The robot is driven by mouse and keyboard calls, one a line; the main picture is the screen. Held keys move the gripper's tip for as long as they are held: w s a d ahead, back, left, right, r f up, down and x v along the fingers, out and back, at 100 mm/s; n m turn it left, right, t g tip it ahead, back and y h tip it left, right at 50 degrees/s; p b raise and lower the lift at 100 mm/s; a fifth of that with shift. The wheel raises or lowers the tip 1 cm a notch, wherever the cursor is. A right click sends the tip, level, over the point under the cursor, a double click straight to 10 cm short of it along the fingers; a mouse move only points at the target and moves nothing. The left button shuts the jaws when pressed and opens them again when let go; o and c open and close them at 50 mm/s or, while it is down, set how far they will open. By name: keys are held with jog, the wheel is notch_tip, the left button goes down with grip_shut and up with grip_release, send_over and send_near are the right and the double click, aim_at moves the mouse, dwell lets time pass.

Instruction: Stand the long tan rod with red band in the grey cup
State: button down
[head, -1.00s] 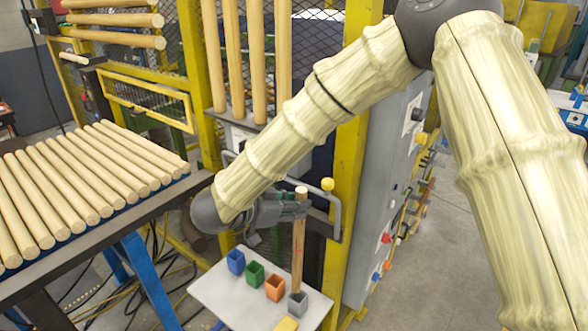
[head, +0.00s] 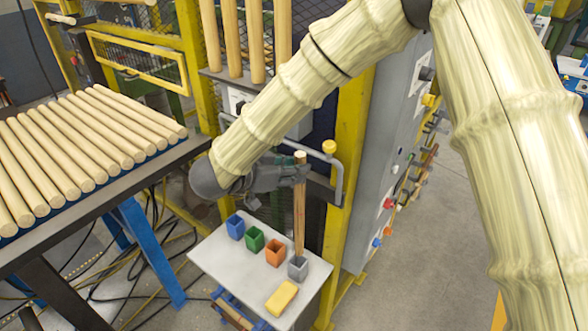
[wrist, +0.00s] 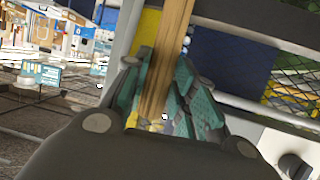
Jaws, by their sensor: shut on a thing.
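My gripper (head: 298,180) is shut on a long tan rod (head: 299,222) near its top. The rod stands about upright; a red band cannot be made out clearly. Its lower end meets the mouth of the grey cup (head: 298,270) in the head view; I cannot tell whether it is inside or just above or behind the rim. The grey cup is at the right end of a row on a small pale table (head: 240,292). In the wrist view the rod (wrist: 168,55) passes between the green-padded fingers (wrist: 160,95).
Blue (head: 235,227), green (head: 254,240) and orange (head: 275,253) cups stand left of the grey one. A yellow block (head: 281,297) lies in front. A yellow post (head: 345,190) and a bent grey handle (head: 340,178) are close behind the gripper.

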jog(key=shift+s+f+b, duration=0.15)
jog(key=shift+f+b, duration=0.35)
jog(key=shift+f, duration=0.1)
jog(key=shift+s+f+b, duration=0.15)
jog(key=shift+f+b, duration=0.35)
jog(key=shift+f, duration=0.1)
